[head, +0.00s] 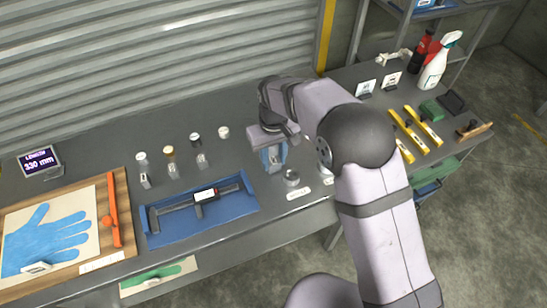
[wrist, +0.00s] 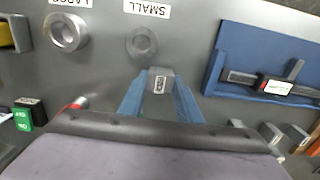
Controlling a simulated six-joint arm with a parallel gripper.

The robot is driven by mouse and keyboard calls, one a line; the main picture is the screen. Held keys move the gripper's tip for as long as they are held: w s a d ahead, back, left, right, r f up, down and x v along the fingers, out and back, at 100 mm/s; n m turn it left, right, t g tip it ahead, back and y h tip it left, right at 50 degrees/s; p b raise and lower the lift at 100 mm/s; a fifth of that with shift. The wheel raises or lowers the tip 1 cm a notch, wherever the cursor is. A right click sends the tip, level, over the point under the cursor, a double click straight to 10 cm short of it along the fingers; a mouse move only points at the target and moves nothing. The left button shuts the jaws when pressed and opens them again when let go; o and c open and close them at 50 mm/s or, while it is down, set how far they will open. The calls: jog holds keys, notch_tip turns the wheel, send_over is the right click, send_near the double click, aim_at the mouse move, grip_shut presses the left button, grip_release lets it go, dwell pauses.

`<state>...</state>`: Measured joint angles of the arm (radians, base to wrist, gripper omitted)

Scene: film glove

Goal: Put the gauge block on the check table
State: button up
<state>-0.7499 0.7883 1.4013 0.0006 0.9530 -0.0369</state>
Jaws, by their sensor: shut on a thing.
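In the head view my gripper (head: 273,160) is over the bench, left of my arm; the block cannot be made out there. Just beyond the fingertips in the wrist view is a round grey piece (wrist: 141,42) by a SMALL label; it also shows in the head view (head: 291,177). A brighter ring (wrist: 67,32) sits by a LARGE label. I cannot tell which surface is the check table.
A caliper lies on a blue mat (head: 160,238) left of my gripper. Several small cylinders and blocks stand behind it. A wooden board (head: 128,215) with a blue glove picture is far left. Yellow tools (head: 425,128) and a spray bottle (head: 436,68) are right.

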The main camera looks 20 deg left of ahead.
aim_at(274, 161)
jog(key=shift+f, duration=0.35)
jog(key=shift+f, duration=0.2)
jog(key=o, duration=1.1)
jog(key=shift+c, duration=0.2)
notch_tip(274, 161, up, 12)
jog(key=b, duration=0.2)
jog(key=shift+r+b, duration=0.2)
jog(key=shift+b, duration=0.15)
